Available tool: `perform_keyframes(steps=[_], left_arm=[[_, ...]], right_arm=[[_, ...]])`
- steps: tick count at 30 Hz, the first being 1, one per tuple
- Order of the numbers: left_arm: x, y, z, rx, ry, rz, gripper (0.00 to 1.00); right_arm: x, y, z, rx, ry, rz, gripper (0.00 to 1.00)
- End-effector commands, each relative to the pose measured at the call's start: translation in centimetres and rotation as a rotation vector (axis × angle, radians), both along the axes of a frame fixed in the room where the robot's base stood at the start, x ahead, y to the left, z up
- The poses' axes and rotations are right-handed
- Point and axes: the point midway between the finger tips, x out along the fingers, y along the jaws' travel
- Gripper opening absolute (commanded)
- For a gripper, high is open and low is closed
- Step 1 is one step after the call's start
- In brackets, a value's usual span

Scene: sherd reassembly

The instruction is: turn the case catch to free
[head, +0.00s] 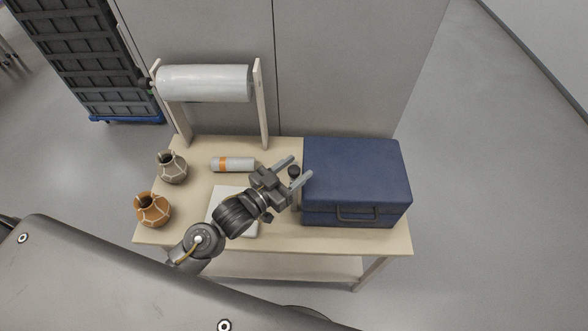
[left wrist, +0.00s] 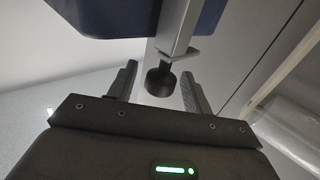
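The blue case (head: 355,170) stands shut on the right of the table, its handle (head: 357,214) at the front. The case catch has a dark round knob (head: 294,171) at the case's left side. In the left wrist view the knob (left wrist: 159,82) hangs from a dark stem beside a grey metal bar (left wrist: 178,28), below the blue case edge (left wrist: 105,15). My left gripper (head: 301,166) is open, with one finger on each side of the knob. In the left wrist view gaps show between the knob and both fingers (left wrist: 159,72). My right gripper is out of view.
On the table (head: 280,239) are a grey-brown pot (head: 172,168), an orange pot (head: 152,210), a white cylinder with an orange band (head: 232,164) and a white sheet or pad (head: 219,205), partly under my arm. A wrapped roll (head: 205,83) on wooden posts stands behind.

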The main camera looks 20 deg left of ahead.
Motion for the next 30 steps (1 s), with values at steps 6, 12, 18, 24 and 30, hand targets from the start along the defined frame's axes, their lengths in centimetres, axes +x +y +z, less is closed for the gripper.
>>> perform_keyframes(steps=[6,12,18,24,30], left_arm=[[0.0,0.0,0.0,0.0,0.0,-0.001,0.5],[-1.5,0.8,-0.3,0.001,0.002,-0.001,0.5],[-5.0,2.8,-0.4,0.001,0.003,-0.001,0.5],[-8.0,4.5,-0.3,0.002,0.002,-0.001,0.5],[-9.3,5.3,-0.1,0.001,0.0,-0.001,0.5]], right_arm=[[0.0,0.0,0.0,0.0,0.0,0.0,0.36],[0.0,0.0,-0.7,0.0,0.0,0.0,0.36],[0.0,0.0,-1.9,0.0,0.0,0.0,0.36],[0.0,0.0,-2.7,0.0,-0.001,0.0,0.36],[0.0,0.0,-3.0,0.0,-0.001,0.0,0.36]])
